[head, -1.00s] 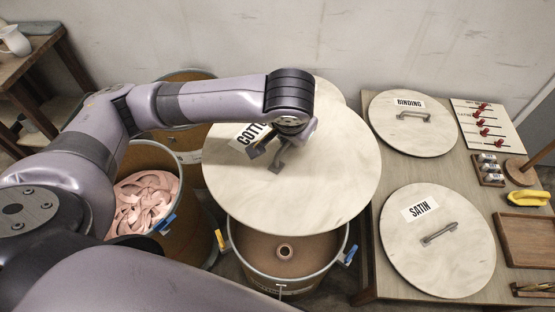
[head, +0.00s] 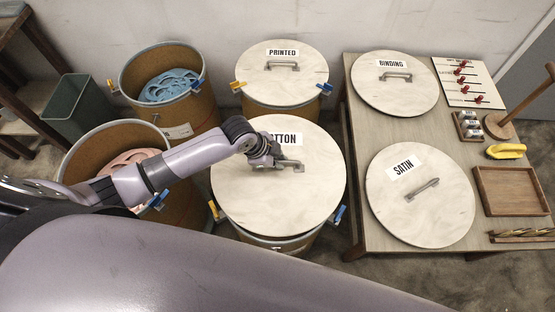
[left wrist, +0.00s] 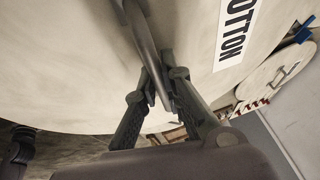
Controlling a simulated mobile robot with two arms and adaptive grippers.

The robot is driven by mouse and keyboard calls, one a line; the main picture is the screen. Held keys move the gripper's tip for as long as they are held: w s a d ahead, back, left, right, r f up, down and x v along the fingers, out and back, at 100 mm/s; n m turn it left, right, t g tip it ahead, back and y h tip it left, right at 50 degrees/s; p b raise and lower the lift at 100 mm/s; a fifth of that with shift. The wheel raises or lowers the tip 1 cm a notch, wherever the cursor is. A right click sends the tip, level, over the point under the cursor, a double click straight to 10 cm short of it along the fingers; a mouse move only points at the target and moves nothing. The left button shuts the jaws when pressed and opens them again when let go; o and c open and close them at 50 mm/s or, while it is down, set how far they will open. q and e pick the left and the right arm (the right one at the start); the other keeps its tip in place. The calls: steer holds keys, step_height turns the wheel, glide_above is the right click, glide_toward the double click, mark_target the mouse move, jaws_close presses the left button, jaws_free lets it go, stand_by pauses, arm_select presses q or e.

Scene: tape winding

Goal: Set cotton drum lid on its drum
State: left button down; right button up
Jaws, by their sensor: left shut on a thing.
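The round pale cotton lid (head: 280,205), labelled COTTON, lies over the brown cotton drum (head: 272,246) in the middle of the head view. The drum's front rim shows just below the lid's front edge. I cannot tell whether the lid rests fully on the rim. My left gripper (head: 280,163) is shut on the lid's grey handle (head: 296,166). The left wrist view shows the fingers (left wrist: 160,90) around the handle bar (left wrist: 145,40), close above the lid face. The drum's inside is hidden. My right gripper is not in view.
A blue clamp (head: 338,214) and a yellow clamp (head: 214,210) sit at the drum's sides. The lidded printed drum (head: 283,75) stands behind. Open drums with blue (head: 168,86) and pink strips (head: 130,160) stand left. The table (head: 440,140) at right bears BINDING and SATIN lids.

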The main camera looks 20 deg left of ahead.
arm_select(q)
steer(key=shift+f, duration=0.3)
step_height(320, 180, down, 5)
steer(key=b, duration=0.6)
steer(key=shift+f, duration=0.2)
step_height(320, 180, down, 4)
steer(key=shift+f+b, duration=0.1)
steer(key=shift+b, duration=1.05)
steer(key=c, duration=1.6)
jaws_free()
steer(key=shift+c, duration=0.2)
glide_toward(278, 171)
steer(key=f, duration=0.2)
steer(key=a+f, duration=0.1)
steer(key=f, duration=0.1)
steer(key=shift+w+f, duration=0.1)
steer(key=shift+w, duration=0.1)
